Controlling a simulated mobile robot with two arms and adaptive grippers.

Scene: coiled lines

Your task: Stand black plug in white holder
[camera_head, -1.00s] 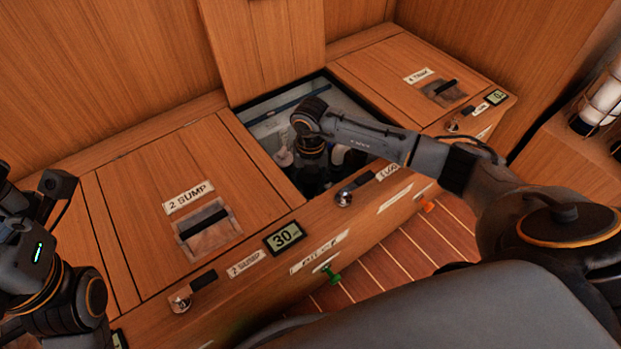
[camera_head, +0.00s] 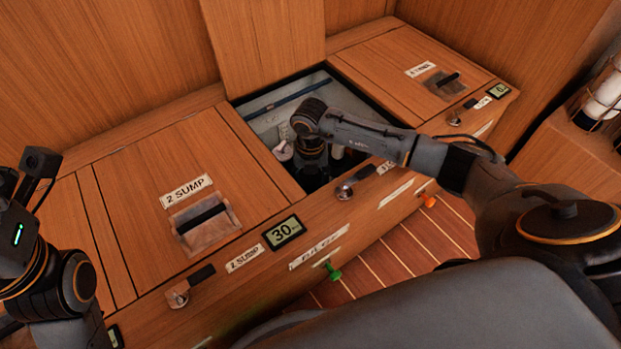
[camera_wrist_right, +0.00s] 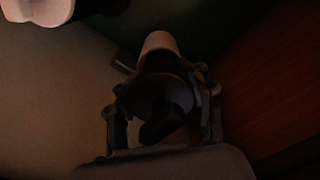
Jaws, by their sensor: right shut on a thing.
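My right gripper (camera_wrist_right: 158,100) reaches down into the open locker between two wooden lids; in the head view the wrist covers most of it. In the dim right wrist view it is shut on a dark thing, likely the black plug (camera_wrist_right: 158,128), between its fingers. A pale round-ended piece (camera_wrist_right: 160,42) shows just beyond the fingers; I cannot tell whether it is the white holder or touches the plug. A pale object (camera_head: 283,150) sits in the locker left of the wrist. My left arm is at the left edge, its fingers not clear.
The "2 SUMP" lid (camera_head: 185,210) is closed on the left, another lid (camera_head: 425,80) on the right. Latches (camera_head: 190,287), a "30" display (camera_head: 282,233) and a green knob (camera_head: 333,272) line the front.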

